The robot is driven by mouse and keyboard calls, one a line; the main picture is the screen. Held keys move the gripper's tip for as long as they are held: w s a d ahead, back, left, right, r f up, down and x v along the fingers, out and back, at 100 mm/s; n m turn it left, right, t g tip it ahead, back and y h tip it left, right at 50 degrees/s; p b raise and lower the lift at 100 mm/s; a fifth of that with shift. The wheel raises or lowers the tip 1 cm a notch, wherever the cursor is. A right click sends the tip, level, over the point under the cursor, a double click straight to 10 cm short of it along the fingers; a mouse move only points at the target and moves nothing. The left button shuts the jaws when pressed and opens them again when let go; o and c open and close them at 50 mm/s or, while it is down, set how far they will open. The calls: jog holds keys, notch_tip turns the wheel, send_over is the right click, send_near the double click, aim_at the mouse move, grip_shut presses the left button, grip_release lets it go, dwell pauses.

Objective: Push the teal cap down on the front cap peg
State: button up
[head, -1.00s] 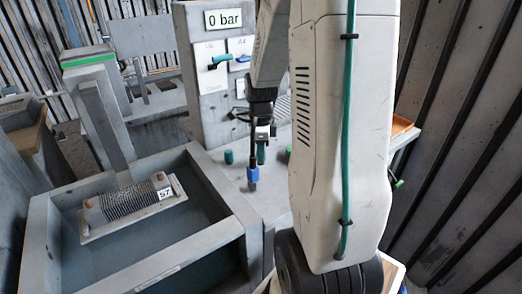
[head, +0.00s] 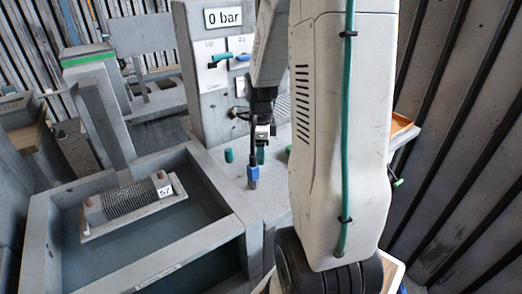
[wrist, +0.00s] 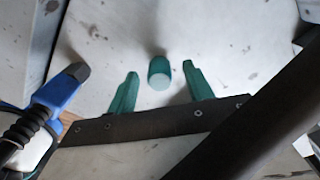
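A teal cap (wrist: 159,72), a short cylinder with a paler end face, shows in the wrist view on the light bench surface. My gripper (wrist: 160,82) has its two teal fingers apart, with the cap visible in the gap between them; contact is not seen. In the head view my gripper (head: 262,152) hangs low over the bench, partly side-on. A teal cylinder (head: 229,155) stands upright on the bench to its left, and a green piece (head: 289,150) shows to its right, partly behind my arm. I cannot tell which peg the cap is over.
A blue connector with a dark tip (wrist: 62,88) is beside my gripper in the wrist view; its blue part (head: 252,174) also shows in the head view. A panel (head: 215,95) reading 0 bar stands behind. A grey tub (head: 205,262) with a finned part (head: 128,203) is at left.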

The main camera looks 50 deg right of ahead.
notch_tip(320, 180, up, 8)
jog(key=shift+f, duration=0.1)
dwell(0.4)
dwell(0.5)
jog(key=shift+s+a+f+n, duration=0.1)
jog(key=shift+s+n, duration=0.05)
jog(key=shift+n, duration=0.4)
jog(key=shift+s+a+n, duration=0.1)
jog(key=shift+n, duration=0.45)
jog(key=s+a+r+n, duration=0.3)
jog(key=s+a+n, duration=0.2)
jog(key=a+n, duration=0.3)
jog(key=s+a+r+n+t, duration=0.1)
jog(key=s+a+r+n, duration=0.2)
jog(key=s+a+n, duration=0.2)
jog(key=s+a+r+n, duration=0.3)
jog(key=s+a+n, duration=0.2)
jog(key=a+n, duration=0.6)
jog(key=shift+a+r+n, duration=0.2)
jog(key=shift+n, duration=0.7)
